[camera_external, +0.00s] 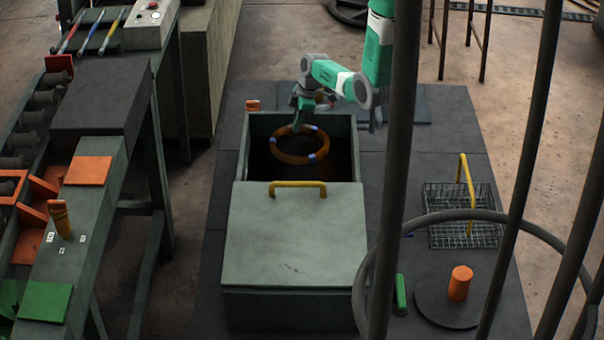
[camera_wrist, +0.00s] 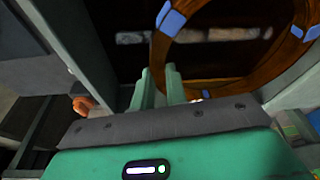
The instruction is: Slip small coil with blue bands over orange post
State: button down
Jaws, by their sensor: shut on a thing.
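The small coil with blue bands is an orange-brown ring (camera_external: 290,159). It hangs under my gripper (camera_external: 301,122) over the open part of a grey-green box. In the wrist view the coil (camera_wrist: 163,58) lies just beyond my gripper's two green fingers (camera_wrist: 160,85). The fingers are shut on its rim, though the exact contact is hard to see. An orange post (camera_external: 460,283) stands upright on a dark round disc (camera_external: 428,302) at the lower right, well apart from the coil. A shorter-looking orange peg (camera_external: 61,222) stands on the bench at left.
The grey-green box (camera_external: 240,165) has walls around the coil and a lid (camera_external: 290,235) with a yellow handle (camera_external: 297,184) in front. A wire basket (camera_external: 435,233) with a yellow handle stands behind the disc. Dark bars cross the foreground.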

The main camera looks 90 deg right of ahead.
notch_tip(320, 180, up, 14)
jog(key=p, duration=1.2)
jog(key=shift+r+p, duration=0.2)
jog(key=shift+p, duration=0.15)
